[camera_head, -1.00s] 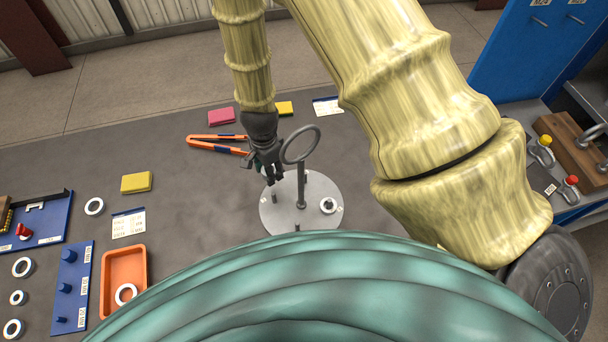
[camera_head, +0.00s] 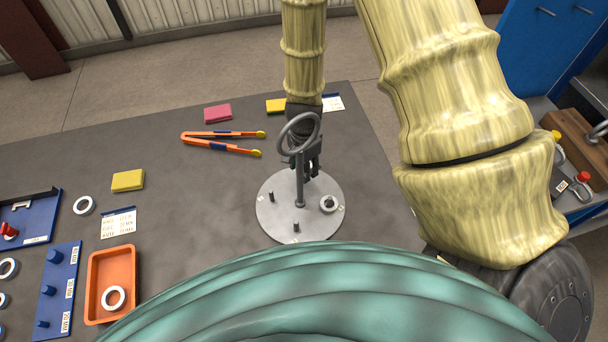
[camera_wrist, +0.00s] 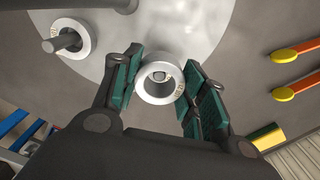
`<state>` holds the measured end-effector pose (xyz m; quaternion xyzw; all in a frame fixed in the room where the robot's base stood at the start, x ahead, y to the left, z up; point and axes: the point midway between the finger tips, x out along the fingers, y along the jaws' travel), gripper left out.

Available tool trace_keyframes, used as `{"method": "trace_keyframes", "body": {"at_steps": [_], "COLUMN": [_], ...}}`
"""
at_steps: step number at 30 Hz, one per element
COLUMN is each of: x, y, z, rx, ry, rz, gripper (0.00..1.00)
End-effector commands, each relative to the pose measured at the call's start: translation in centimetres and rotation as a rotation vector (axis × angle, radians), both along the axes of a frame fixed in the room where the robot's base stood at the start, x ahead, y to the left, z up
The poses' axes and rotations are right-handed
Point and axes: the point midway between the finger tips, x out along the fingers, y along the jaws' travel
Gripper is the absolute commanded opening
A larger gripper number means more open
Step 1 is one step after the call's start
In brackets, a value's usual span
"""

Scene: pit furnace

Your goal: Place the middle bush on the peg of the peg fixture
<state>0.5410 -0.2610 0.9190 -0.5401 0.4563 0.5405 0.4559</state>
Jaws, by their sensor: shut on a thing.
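A pale grey, thick-walled bush with a small label (camera_wrist: 160,82) is between my gripper's green-padded fingers (camera_wrist: 158,88), which are shut on it. Through its hole a small grey round shape shows, like a peg end; I cannot tell whether it is inside the hole. In the head view my gripper (camera_head: 314,165) is over the far right part of a round grey plate (camera_head: 272,218), partly behind its ring-topped post (camera_head: 299,180); the held bush is hidden there. Short pegs (camera_head: 271,197) stand on the plate. Another bush (camera_head: 328,204) sits around a peg on the right, also in the wrist view (camera_wrist: 80,50).
The ring-topped post stands close to my gripper. Orange tongs (camera_head: 222,143), yellow and pink blocks (camera_head: 218,113) lie beyond. At left are an orange tray (camera_head: 97,310) with a ring, a blue peg board (camera_head: 67,255) and loose rings (camera_head: 84,205). The table between is clear.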

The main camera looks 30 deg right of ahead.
Motion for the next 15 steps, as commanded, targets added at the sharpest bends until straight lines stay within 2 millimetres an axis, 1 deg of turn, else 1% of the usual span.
{"method": "trace_keyframes", "body": {"at_steps": [4, 10, 12, 15], "x": [0.0, 0.0, 0.0, 0.0], "y": [0.0, 0.0, 0.0, 0.0], "z": [-1.0, -3.1, -3.5, -3.5], "rx": [0.000, 0.000, 0.000, -0.001], "ry": [0.000, 0.000, 0.000, 0.000], "rz": [0.000, -0.001, -0.001, -0.001], "gripper": [0.08, 0.08, 0.08, 0.08]}}
